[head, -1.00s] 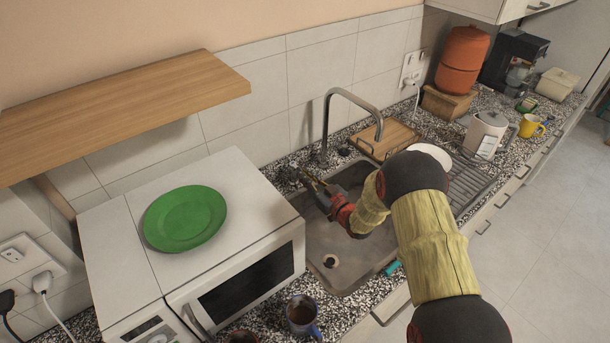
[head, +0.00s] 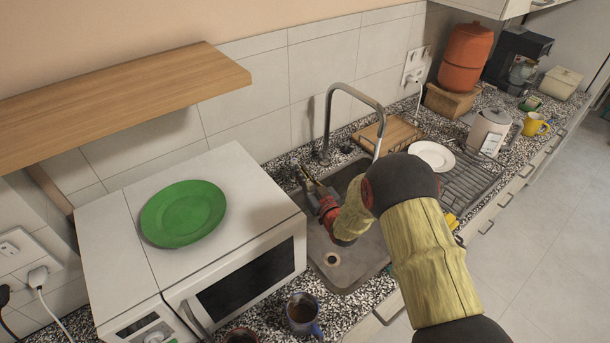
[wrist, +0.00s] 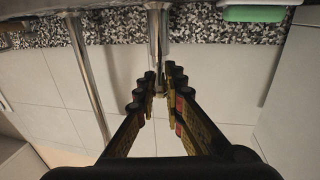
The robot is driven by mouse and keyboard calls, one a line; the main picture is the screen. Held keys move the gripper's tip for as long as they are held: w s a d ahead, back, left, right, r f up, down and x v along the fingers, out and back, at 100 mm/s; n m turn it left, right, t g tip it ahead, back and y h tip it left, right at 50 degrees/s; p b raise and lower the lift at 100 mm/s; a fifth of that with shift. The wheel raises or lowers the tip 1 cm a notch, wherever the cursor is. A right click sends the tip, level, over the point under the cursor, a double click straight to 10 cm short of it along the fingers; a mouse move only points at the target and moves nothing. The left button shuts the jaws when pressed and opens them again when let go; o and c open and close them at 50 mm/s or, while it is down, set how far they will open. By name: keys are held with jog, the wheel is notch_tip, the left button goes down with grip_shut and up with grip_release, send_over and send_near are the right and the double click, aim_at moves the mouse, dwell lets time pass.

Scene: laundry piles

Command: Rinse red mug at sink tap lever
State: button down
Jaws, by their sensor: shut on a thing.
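The sink tap (head: 331,108) has a tall curved metal spout at the sink's back edge. Its metal lever (wrist: 155,35) shows in the wrist view between my fingers. My gripper (head: 307,180) is at the back left of the sink, and also shows in the wrist view (wrist: 162,86); its fingers are closed in on the lever's end. A dark reddish mug (head: 241,337) is cut off by the bottom edge of the head view, so only its top shows; it may be the red mug. The sink basin (head: 357,262) looks empty, with a drain showing.
A white microwave (head: 240,245) with a green plate (head: 183,212) stands close left of the sink. A blue mug (head: 303,313) is on the front counter. A white plate (head: 432,155) lies on the drainer at right. A wooden shelf (head: 120,105) juts out above left.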

dwell(0.3)
jog(key=c, duration=1.9)
grip_release()
jog(key=v, duration=1.2)
